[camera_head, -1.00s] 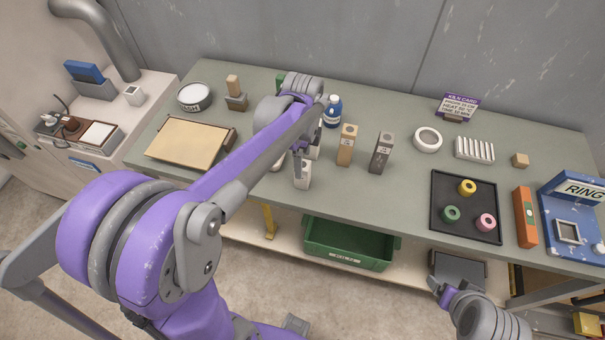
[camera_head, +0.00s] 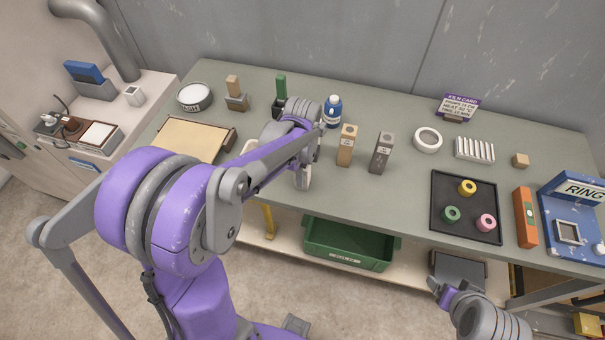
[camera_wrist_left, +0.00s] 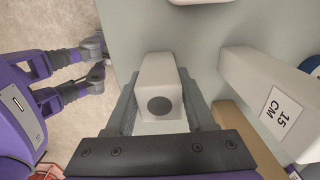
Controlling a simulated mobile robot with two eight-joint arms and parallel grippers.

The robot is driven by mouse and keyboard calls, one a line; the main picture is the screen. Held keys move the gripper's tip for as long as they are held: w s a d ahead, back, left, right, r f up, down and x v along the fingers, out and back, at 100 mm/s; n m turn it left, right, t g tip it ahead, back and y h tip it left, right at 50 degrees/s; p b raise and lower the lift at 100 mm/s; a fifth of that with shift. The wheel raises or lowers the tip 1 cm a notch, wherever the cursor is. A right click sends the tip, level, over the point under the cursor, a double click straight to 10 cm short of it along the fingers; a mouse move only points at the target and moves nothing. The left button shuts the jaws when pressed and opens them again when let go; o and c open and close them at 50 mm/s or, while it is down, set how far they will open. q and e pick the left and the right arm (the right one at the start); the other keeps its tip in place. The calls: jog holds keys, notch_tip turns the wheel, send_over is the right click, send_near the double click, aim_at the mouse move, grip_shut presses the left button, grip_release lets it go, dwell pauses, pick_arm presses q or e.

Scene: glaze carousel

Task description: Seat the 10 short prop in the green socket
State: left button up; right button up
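A short white prop (camera_wrist_left: 160,82) with a dark round spot on its top stands between the fingers of my left gripper (camera_wrist_left: 161,100). The fingers flank it closely; whether they press on it I cannot tell. In the head view my left gripper (camera_head: 302,165) is low at the table's front edge, partly hiding the prop. No number shows on this prop. A taller white prop labelled 15 CM (camera_wrist_left: 262,100) stands to its right in the wrist view. A green upright piece (camera_head: 281,86) rises from a dark base behind my left arm. My right gripper (camera_head: 436,285) is low, beyond the front edge.
A tan prop (camera_head: 347,146) and a grey prop (camera_head: 382,153) stand right of my left gripper. A blue bottle (camera_head: 333,111) is behind them. A black tray (camera_head: 465,232) holds coloured rings. A tan block in a grey socket (camera_head: 237,103) stands at the back left.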

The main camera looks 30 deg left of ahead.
pick_arm(q)
grip_shut()
jog(key=shift+r, duration=0.1)
